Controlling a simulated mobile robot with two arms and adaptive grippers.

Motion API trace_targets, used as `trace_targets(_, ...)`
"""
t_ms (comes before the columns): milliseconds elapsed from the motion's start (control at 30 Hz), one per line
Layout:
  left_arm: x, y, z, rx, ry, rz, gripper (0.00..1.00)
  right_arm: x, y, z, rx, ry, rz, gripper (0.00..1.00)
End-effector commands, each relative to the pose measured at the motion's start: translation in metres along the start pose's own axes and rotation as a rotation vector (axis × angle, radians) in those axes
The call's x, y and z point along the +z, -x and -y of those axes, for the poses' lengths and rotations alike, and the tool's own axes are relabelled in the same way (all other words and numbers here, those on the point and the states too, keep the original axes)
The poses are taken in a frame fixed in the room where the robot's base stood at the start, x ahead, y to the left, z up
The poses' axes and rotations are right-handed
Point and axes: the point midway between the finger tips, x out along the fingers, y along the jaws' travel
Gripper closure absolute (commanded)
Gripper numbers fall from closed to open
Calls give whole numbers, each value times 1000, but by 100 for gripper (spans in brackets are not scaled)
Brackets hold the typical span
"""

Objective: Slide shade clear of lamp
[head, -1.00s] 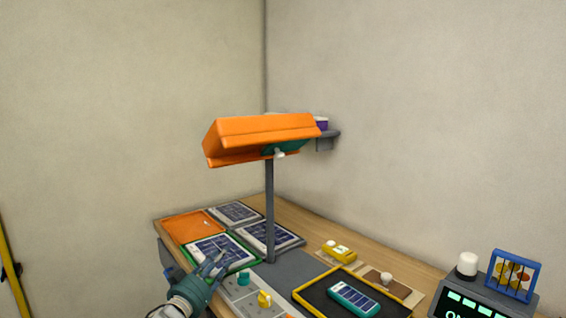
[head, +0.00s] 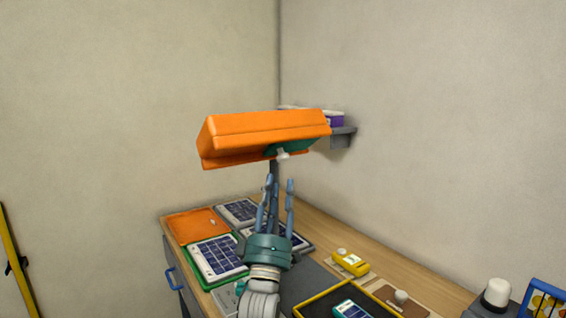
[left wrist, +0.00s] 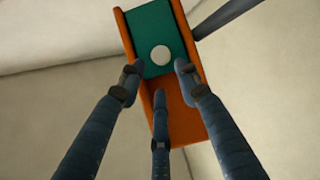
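The orange shade (head: 262,127) is a long trough-like cover, upside down over the lamp's teal head (head: 305,147) on a grey post. A white knob (head: 283,154) sticks out below the head. My left gripper (head: 279,182) has its fingers pointing up, just below the shade in the picture. In the left wrist view the shade (left wrist: 188,125) shows from below, with the teal head (left wrist: 150,20) inside it and the round knob (left wrist: 161,55) between my spread fingers (left wrist: 159,76). The fingers are apart and hold nothing; I cannot tell whether they touch the shade. My right gripper is not in view.
Solar panels (head: 217,255) and an orange tray (head: 197,224) lie on the wooden bench. A yellow meter (head: 351,263) and a yellow-rimmed black tray (head: 318,303) are at the right. A wall shelf (head: 341,139) sits behind the shade. The air left of the shade is clear.

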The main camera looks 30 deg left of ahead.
Motion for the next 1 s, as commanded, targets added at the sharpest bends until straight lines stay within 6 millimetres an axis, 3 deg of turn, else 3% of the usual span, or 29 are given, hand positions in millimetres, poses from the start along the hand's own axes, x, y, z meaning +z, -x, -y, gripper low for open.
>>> trace_targets(33, -1, -14, -3, 1, -2, 0, 67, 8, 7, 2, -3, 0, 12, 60)
trace_targets(133, -1, -34, -3, 1, -1, -1, 67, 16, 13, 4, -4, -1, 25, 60)
trace_targets(300, -1, -59, -1, 0, -3, 0, 67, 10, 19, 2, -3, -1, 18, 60)
trace_targets(533, 0, -72, 1, -2, -3, 2, 67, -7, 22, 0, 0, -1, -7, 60)
trace_targets(767, 0, -72, 1, -2, -3, 2, 67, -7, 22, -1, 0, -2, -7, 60)
trace_targets(933, 1, -72, 1, -2, -3, 2, 96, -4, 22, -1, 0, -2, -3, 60)
trace_targets(1000, 1, -72, 1, -2, -3, 2, 100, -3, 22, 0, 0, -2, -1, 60)
